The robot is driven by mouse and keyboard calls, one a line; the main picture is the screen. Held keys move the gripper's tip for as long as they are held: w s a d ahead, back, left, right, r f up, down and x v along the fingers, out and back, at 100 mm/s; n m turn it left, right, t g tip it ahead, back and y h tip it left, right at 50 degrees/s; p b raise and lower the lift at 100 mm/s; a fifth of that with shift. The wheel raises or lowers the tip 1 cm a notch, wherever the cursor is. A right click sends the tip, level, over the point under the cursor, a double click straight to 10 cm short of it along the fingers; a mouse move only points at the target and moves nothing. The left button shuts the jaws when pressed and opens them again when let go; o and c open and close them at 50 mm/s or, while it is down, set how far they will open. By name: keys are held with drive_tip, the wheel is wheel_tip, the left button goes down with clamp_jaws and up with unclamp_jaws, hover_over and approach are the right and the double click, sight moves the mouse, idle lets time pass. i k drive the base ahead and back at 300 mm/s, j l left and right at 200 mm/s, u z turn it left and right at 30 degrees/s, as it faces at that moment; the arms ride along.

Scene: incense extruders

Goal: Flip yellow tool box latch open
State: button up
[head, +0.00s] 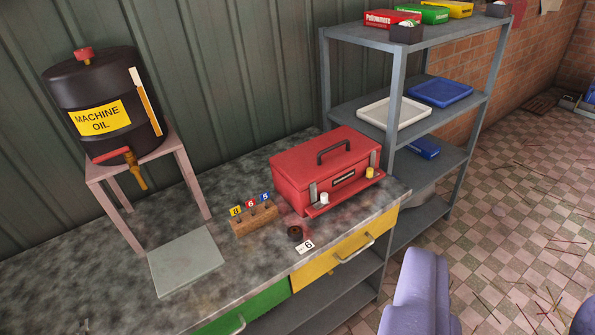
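The red tool box (312,162) sits shut on the bench, with a dark handle on its lid. A small yellow latch (370,173) is at the right of its front, by the red front ledge. A white latch (324,198) is at the left of the front. The yellow latch is too small to tell its exact position. My gripper (506,282) shows at the lower right as two lilac fingers set wide apart, the right one cut off by the frame. It looks open and empty, well away from the box, to its lower right in the picture.
The mottled bench (105,262) has a yellow drawer (330,262) and a green drawer (255,308). A numbered wooden block (254,219) and a dark round piece (295,233) lie near the box. A grey shelf rack (400,95) stands right of it.

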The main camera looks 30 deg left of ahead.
sight(371, 174)
drive_tip(key=u, duration=0.25)
drive_tip(key=i+l, duration=0.3)
drive_tip(key=i, duration=0.2)
drive_tip(key=i+l, duration=0.3)
drive_tip(key=i, duration=0.2)
drive_tip(key=i+l, duration=0.35)
drive_tip(key=i, duration=0.15)
drive_tip(key=i+l, duration=0.3)
drive_tip(key=i, duration=0.15)
drive_tip(key=i+l, duration=0.3)
drive_tip(key=i, duration=0.2)
